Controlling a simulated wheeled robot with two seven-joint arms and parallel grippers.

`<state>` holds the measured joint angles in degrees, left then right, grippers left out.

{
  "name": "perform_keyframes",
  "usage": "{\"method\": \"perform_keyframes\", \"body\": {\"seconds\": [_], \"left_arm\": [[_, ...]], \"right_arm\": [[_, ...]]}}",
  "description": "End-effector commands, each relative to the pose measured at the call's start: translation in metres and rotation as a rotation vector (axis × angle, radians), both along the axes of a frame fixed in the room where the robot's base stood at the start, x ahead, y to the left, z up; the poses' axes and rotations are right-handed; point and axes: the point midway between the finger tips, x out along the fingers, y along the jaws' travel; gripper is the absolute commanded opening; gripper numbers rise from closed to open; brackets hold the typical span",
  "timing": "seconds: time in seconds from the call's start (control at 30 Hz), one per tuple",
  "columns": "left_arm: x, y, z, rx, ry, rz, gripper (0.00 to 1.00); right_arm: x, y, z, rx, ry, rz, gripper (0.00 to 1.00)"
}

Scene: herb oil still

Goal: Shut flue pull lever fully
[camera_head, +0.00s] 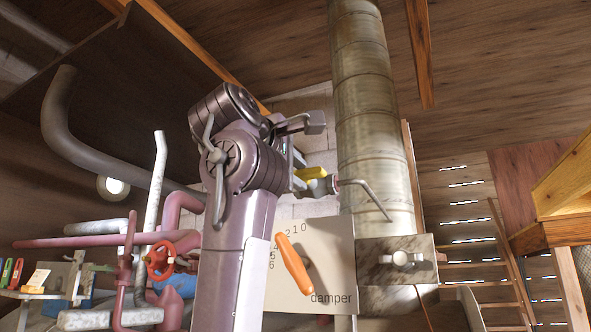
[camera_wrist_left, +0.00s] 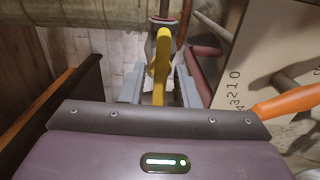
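An orange lever handle (camera_head: 294,263) stands out in front of a pale plate (camera_head: 335,262) marked "damper", with a number scale. It slants down to the right, and its upper end covers part of the scale between 2 and 4. It also shows in the left wrist view (camera_wrist_left: 288,103), at the right edge. My left gripper (camera_head: 309,181) is above the plate. In the left wrist view its grey fingers (camera_wrist_left: 160,90) stand apart, with a yellow handle (camera_wrist_left: 160,60) between or just beyond them. Contact cannot be told. My right gripper is out of view.
A tall grey flue pipe (camera_head: 362,110) rises behind the plate. A bent metal rod (camera_head: 371,198) reaches across the pipe beside the yellow handle. A bracket box (camera_head: 398,260) is at right. Pipes and a red handwheel (camera_head: 160,260) crowd the left.

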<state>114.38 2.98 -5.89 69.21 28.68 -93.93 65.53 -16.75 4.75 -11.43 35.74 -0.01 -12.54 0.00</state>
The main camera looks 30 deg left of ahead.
Motion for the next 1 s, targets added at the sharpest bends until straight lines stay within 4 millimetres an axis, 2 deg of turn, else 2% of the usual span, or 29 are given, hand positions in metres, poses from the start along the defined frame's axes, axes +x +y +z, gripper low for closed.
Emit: {"method": "perform_keyframes", "body": {"seconds": [0.03,0.2,0.63,1.0], "left_arm": [[0.0,0.0,-0.0001,0.0,0.0,0.0,0.21],[0.0001,0.0001,0.0,0.0,0.0,0.001,0.0],[0.0002,0.0005,-0.0003,0.059,0.003,0.001,0.0],[-0.0004,0.0005,-0.0001,0.337,0.017,0.003,0.0]], "right_arm": [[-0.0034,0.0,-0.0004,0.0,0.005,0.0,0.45],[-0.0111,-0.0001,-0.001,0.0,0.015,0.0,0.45],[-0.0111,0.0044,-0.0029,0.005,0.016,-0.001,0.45],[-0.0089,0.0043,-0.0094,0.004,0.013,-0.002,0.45]]}}
